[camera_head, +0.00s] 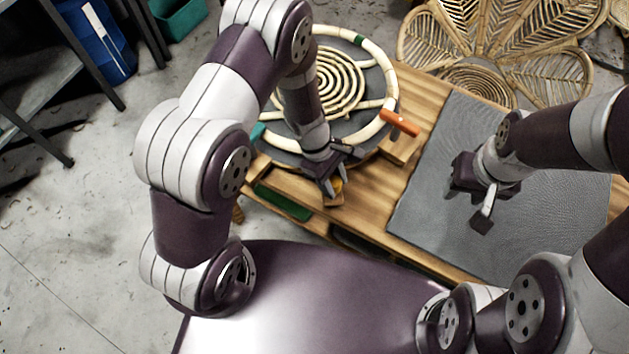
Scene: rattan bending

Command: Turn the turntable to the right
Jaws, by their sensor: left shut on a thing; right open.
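The turntable (372,81) is a round grey disc near the table's far left, with a pale rattan ring and a rattan spiral on it. A green mark (359,40) shows on the ring's far side and a teal piece (257,133) at its left. An orange handle (401,123) sticks out at its right edge. My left arm hides part of the disc. My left gripper (331,190) is at the turntable's near edge, shut on a small orange-brown piece (337,185), mostly hidden by the fingers. My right gripper (474,208) is open and empty above the grey mat.
The wooden table (436,100) carries a grey mat (433,204) on the right, largely bare. A woven rattan petal-shaped piece (481,50) stands beyond the table. A shelf (30,78), a blue bin (97,42) and a teal bin (178,17) are at the left, beyond clear floor.

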